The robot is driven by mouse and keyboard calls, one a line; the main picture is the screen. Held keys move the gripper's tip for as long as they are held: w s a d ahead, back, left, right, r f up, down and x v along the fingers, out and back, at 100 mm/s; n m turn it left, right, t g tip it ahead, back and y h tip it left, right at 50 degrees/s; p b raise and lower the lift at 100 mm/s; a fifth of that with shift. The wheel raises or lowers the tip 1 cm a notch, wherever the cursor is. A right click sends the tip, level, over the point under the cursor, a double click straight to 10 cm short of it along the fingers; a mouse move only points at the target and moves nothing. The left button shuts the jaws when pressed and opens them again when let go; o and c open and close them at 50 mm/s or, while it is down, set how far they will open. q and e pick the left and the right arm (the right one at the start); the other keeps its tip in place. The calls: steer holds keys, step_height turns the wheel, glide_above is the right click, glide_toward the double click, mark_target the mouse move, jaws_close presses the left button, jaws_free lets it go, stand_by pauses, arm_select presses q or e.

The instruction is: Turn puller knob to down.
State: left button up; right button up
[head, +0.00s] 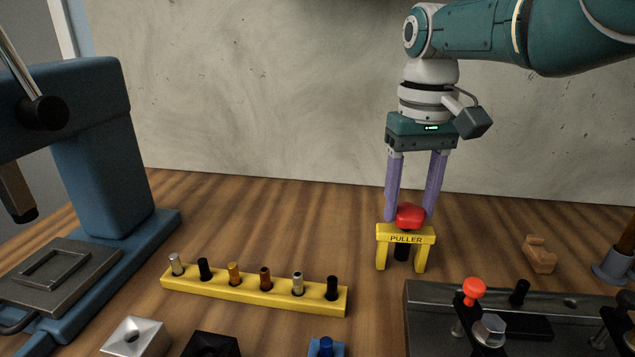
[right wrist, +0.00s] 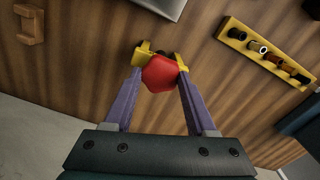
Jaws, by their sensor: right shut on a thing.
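The puller is a small yellow stand (head: 406,237) labelled PULLER, upright on the wooden table right of centre in the head view. Its red knob (head: 410,215) sits on top, with a black part below the crossbar. My right gripper (head: 411,214) points down from above, its two purple fingers on either side of the red knob and shut on it. In the right wrist view the red knob (right wrist: 164,74) lies between the fingertips, with parts of the yellow stand (right wrist: 143,58) behind it. The left gripper is not in view.
A yellow rack (head: 255,291) with several pegs lies left of the puller. A grey metal fixture (head: 430,313) with a red ball knob (head: 474,287) is at front right. A tan block (head: 540,255) stands right. A blue press (head: 105,160) fills the left. The wall is behind.

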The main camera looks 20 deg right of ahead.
steer(key=n, duration=0.3)
steer(key=shift+n, duration=0.4)
steer(key=n, duration=1.1)
steer(key=shift+n, duration=0.4)
steer(key=n, duration=0.3)
steer(key=shift+n, duration=2.3)
steer(key=shift+n+b, duration=0.3)
steer(key=shift+n, duration=1.5)
steer(key=shift+n, duration=1.9)
